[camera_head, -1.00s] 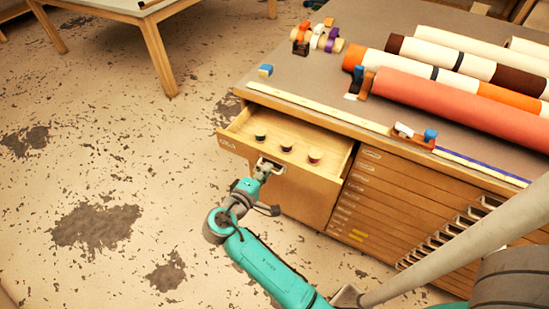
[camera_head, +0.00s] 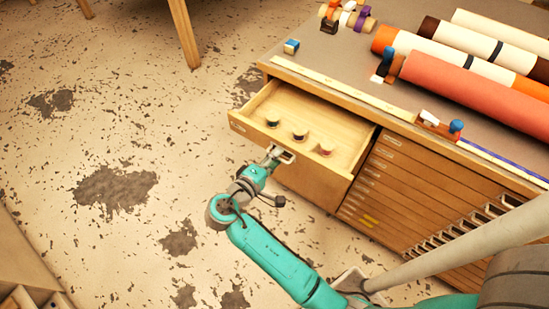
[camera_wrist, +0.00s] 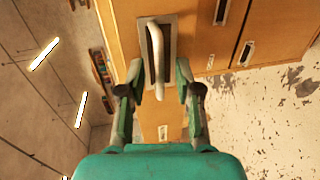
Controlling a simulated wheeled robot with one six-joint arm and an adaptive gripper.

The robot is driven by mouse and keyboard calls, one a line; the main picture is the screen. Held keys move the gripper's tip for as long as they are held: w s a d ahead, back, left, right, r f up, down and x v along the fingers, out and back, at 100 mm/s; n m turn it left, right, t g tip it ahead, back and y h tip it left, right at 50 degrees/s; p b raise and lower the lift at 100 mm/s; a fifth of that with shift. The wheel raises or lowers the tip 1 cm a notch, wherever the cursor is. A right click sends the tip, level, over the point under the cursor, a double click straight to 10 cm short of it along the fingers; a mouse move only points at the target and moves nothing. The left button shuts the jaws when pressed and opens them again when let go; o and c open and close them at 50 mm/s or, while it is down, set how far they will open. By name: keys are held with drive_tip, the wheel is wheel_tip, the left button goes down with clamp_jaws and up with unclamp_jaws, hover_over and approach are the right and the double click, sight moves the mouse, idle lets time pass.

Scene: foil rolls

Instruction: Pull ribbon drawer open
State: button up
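In the wrist view, my gripper (camera_wrist: 159,72) has one finger on each side of the bar, with visible gaps between bar and fingertips. The label on the drawer front is too small to read.
Below and right are shut shallow drawers (camera_head: 400,180) with handles. Long rolls (camera_head: 470,90), a tape dispenser (camera_head: 438,124) and small coloured items lie on the cabinet top (camera_head: 320,50). The stained floor (camera_head: 150,140) left of the drawer is open. A wooden unit (camera_head: 25,265) stands lower left.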

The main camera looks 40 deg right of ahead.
drive_tip(key=v, duration=1.2)
idle(0.6)
